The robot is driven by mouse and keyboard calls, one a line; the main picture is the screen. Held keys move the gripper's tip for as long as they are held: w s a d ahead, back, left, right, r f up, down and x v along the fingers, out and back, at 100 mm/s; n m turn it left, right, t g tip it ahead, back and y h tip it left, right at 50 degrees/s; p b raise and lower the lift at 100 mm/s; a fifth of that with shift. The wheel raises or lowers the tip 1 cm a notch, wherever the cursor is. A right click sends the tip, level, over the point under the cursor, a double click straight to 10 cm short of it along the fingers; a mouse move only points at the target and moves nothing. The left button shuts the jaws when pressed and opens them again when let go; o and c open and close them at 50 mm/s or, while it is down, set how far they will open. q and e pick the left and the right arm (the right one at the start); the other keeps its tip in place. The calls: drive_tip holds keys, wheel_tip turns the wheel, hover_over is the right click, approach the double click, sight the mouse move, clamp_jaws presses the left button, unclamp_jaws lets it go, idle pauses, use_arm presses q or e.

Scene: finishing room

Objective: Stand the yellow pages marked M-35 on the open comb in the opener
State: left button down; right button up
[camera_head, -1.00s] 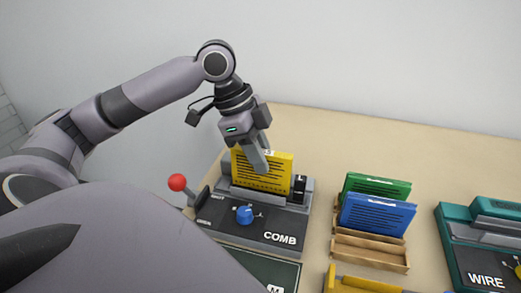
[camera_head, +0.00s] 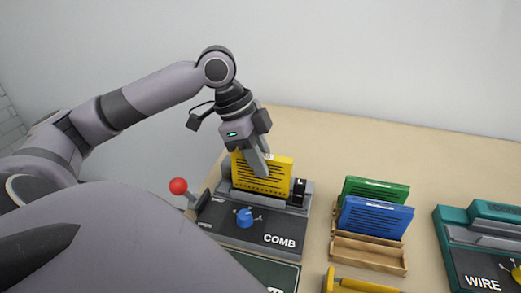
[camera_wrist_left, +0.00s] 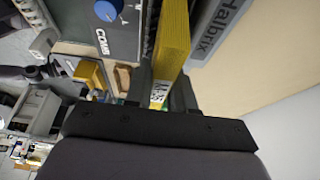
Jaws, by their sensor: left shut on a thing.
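The yellow pages (camera_head: 277,176) stand upright at the dark comb opener (camera_head: 233,222), above its back part. In the left wrist view the yellow pages (camera_wrist_left: 174,35) show edge-on, with a white label near the jaws; its marking is hard to read. My left gripper (camera_head: 259,168) is shut on the pages from above, near their top edge. The comb itself is hidden behind the pages and the machine's front, so I cannot tell whether the pages touch it. My right gripper is not in view.
A red-knobbed lever (camera_head: 178,186) stands at the opener's left, and a blue dial (camera_head: 244,217) sits on its front. A wooden rack (camera_head: 368,252) holds green pages (camera_head: 376,186) and blue pages (camera_head: 375,216). A teal WIRE machine (camera_head: 450,243) is at far right. The back table is clear.

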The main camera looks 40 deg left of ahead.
use_arm(q)
drive_tip(key=shift+f, duration=0.55)
idle(0.5)
drive_tip(key=c, duration=1.2)
unclamp_jaws()
drive_tip(key=shift+c, duration=0.2)
drive_tip(key=shift+s+a+r+p, duration=0.1)
drive_tip(key=shift+a+r+p, duration=0.1)
drive_tip(key=shift+r+p, duration=0.4)
drive_tip(key=shift+p+v, duration=1.5)
drive_tip(key=shift+v, duration=0.95)
drive_tip(key=shift+p+v, duration=0.65)
drive_tip(key=shift+v, duration=1.8)
